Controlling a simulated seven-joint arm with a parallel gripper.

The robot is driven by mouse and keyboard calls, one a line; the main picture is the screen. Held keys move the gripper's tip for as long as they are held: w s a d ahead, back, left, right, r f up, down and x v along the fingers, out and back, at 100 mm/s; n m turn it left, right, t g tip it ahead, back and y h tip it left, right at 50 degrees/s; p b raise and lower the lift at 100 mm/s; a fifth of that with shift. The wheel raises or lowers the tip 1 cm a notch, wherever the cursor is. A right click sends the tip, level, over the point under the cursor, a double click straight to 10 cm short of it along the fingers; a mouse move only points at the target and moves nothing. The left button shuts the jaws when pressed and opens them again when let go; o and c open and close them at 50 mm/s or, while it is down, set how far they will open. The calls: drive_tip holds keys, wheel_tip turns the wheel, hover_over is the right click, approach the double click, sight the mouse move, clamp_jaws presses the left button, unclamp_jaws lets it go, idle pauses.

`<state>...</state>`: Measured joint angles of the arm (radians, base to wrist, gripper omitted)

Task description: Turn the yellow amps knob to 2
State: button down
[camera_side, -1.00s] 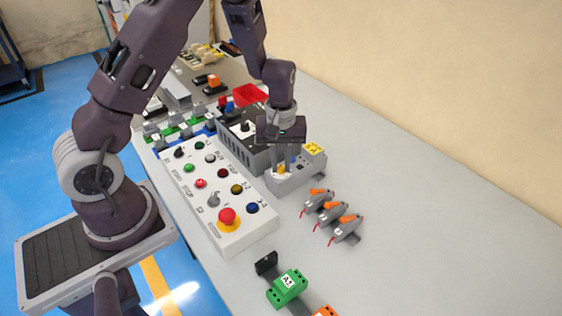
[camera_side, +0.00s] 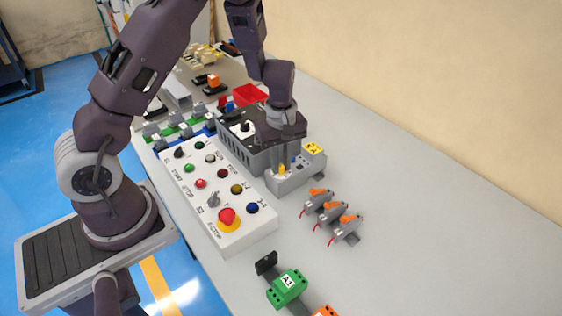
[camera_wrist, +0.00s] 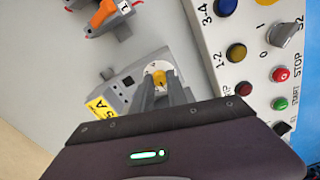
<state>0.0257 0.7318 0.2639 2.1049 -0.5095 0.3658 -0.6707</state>
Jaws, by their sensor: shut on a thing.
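The yellow amps knob (camera_wrist: 159,79) sits on a pale round dial on the grey unit (camera_wrist: 123,88) in the wrist view. The knob also shows in the side view (camera_side: 282,170), on the small grey unit (camera_side: 290,183) with a yellow label (camera_side: 313,148). My gripper (camera_wrist: 162,84) is over the dial, its two fingers reaching down on either side of the knob and shut on it. The dial's numbers are too small or covered to read, so I cannot tell the knob's setting.
A white button panel (camera_side: 218,195) with a red emergency stop (camera_side: 228,215) lies to the left of the unit. A dark grey box (camera_side: 255,150) stands just behind. Several grey connectors with orange levers (camera_side: 332,213) lie to the right. The table beyond them is clear.

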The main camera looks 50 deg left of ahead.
sight(281, 167)
drive_tip(key=shift+w, duration=0.1)
drive_tip(key=c, duration=1.3)
unclamp_jaws()
wheel_tip(281, 167, up, 7)
drive_tip(key=shift+r, duration=0.1)
drive_tip(key=s+d+r+m+t+h, duration=0.1)
drive_tip(key=s+d+r+m+t, duration=0.15)
drive_tip(key=s+r+m, duration=0.4)
drive_tip(key=s+d+r+m+t, duration=0.1)
drive_tip(key=s+d+r+m, duration=0.25)
drive_tip(key=s+r, duration=0.55)
drive_tip(key=s+r+m, duration=0.1)
drive_tip(key=s, duration=0.1)
drive_tip(key=s+r+m+t, duration=0.1)
drive_tip(key=s+m, duration=0.1)
drive_tip(key=s+r+m+t+y, duration=0.1)
drive_tip(key=s+m, duration=0.1)
drive_tip(key=shift+s+d+r, duration=0.2)
drive_tip(key=shift+s+d, duration=0.1)
drive_tip(key=shift+s, duration=0.1)
